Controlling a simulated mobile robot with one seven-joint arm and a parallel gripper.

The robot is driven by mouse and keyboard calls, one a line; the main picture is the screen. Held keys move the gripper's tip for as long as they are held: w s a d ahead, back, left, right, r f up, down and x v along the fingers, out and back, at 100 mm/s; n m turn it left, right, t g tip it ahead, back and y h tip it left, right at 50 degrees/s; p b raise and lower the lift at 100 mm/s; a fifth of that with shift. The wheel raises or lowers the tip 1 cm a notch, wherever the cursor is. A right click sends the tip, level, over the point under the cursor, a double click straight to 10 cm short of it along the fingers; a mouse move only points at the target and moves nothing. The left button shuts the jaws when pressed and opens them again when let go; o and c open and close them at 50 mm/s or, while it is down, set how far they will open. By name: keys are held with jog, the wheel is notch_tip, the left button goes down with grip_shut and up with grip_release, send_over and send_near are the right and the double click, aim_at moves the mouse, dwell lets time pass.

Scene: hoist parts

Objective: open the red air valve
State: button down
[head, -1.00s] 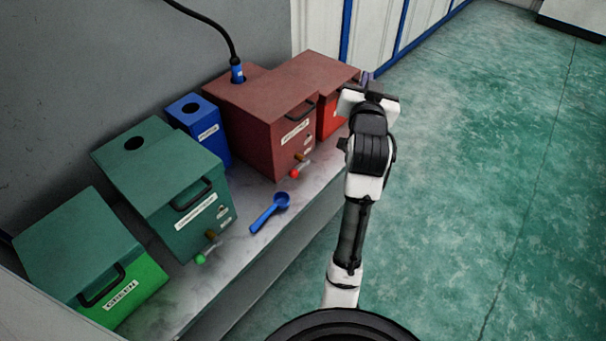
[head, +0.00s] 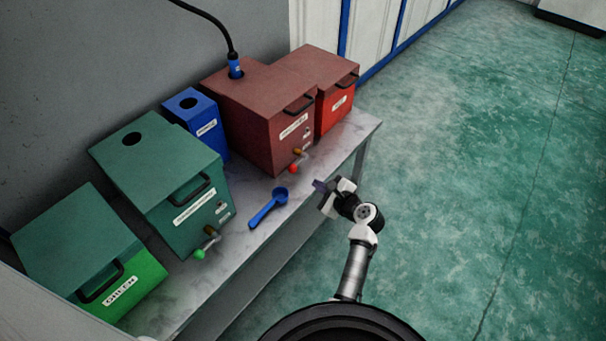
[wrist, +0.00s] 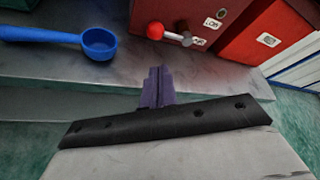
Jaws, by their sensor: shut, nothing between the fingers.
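The red air valve (head: 294,167) is a small lever with a red ball knob, low on the front of the dark red box (head: 262,115). In the wrist view the red knob (wrist: 155,30) shows at the top, with a grey stem running right from it. My gripper (head: 320,187) is at the table's front edge, to the right of and nearer than the valve, apart from it. Its purple fingers (wrist: 157,88) are shut with nothing between them and point toward the valve's side of the table.
A blue scoop (head: 268,208) lies on the marble table (head: 345,140) left of my gripper. A green box (head: 160,185) with a green-knobbed valve (head: 200,253) stands further left. A blue box (head: 197,122), a red bin (head: 337,105) and a green bin (head: 125,290) stand along the table.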

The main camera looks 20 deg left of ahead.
aim_at(302, 181)
jog(key=x, duration=1)
jog(key=shift+p, duration=0.4)
jog(key=shift+r, duration=0.2)
jog(key=shift+s+p, duration=0.1)
jog(key=shift+p, duration=0.3)
